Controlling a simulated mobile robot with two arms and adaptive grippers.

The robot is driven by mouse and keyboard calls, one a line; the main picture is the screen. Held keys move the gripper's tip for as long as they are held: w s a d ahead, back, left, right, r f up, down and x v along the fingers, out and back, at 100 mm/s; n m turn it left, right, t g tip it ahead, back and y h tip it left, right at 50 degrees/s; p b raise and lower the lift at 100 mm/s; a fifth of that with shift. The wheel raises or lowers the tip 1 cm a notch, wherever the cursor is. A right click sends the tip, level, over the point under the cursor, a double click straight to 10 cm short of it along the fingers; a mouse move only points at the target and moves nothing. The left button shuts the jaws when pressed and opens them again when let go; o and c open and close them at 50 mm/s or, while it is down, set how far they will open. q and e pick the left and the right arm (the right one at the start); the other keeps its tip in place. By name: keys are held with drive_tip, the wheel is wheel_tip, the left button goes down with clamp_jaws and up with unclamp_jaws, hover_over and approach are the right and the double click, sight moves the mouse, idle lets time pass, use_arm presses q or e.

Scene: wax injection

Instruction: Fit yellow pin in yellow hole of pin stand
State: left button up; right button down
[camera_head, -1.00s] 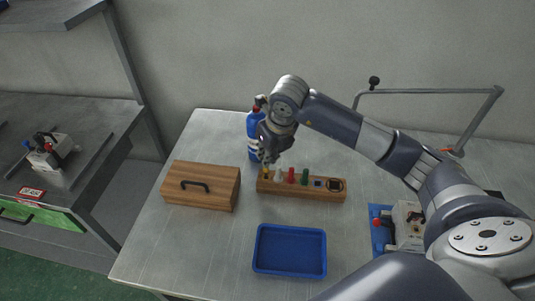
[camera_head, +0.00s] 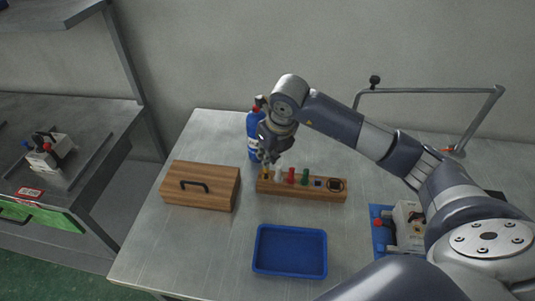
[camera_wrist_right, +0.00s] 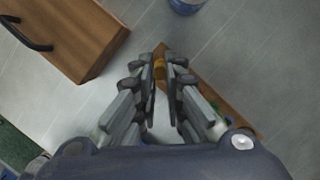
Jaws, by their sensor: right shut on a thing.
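The wooden pin stand (camera_head: 300,193) lies on the metal table, with a white pin (camera_head: 279,176), a red pin (camera_head: 291,176) and a green pin (camera_head: 304,177) standing in it. My right gripper (camera_head: 267,160) is at the stand's left end and points down. In the right wrist view, its fingers (camera_wrist_right: 163,72) are shut on the yellow pin (camera_wrist_right: 159,68), which is over the end of the stand. The yellow hole is hidden, and I cannot tell how deep the pin sits. My left gripper is not in view.
A wooden box with a black handle (camera_head: 201,186) stands left of the stand. A blue bottle (camera_head: 253,137) is behind the gripper. An empty blue tray (camera_head: 290,273) lies in front. A white and blue device (camera_head: 407,225) is at the right.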

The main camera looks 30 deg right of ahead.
sight(268, 171)
drive_tip(key=shift+f+b, duration=1.45)
drive_tip(key=shift+f, duration=0.1)
drive_tip(key=c, duration=1.6)
unclamp_jaws()
drive_tip(key=v, duration=1.2)
